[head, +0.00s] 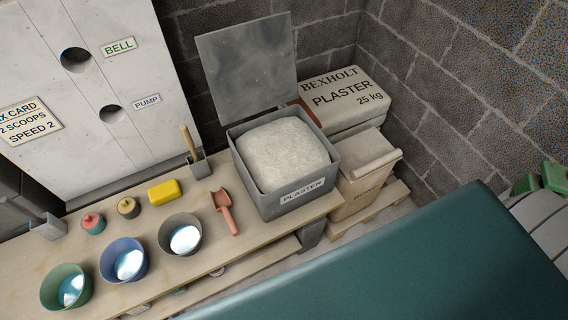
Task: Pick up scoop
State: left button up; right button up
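The scoop (223,205) is salmon-red. It lies on the wooden bench (190,262) just left of the grey plaster bin, with its bowl towards the back and its handle towards the front edge. Nothing is touching or holding it. The plaster bin (281,205) stands open and is heaped with white plaster (283,150); its grey lid (247,68) is raised behind it. Neither of my grippers can be made out in the head view.
Grey (180,234), blue (123,260) and green (66,288) bowls line the bench front. A yellow sponge (165,192) and a holder with a wooden-handled tool (190,146) stand behind. A large teal surface (420,265) covers the lower right.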

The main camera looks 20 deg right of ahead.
aim_at(221, 201)
jog(key=k+j, duration=0.15)
jog(key=j, duration=0.25)
jog(key=k+j, duration=0.1)
jog(key=j, duration=0.3)
jog(key=k+j, duration=0.15)
jog(key=j, duration=0.25)
jog(key=k+j, duration=0.15)
jog(key=j, duration=0.25)
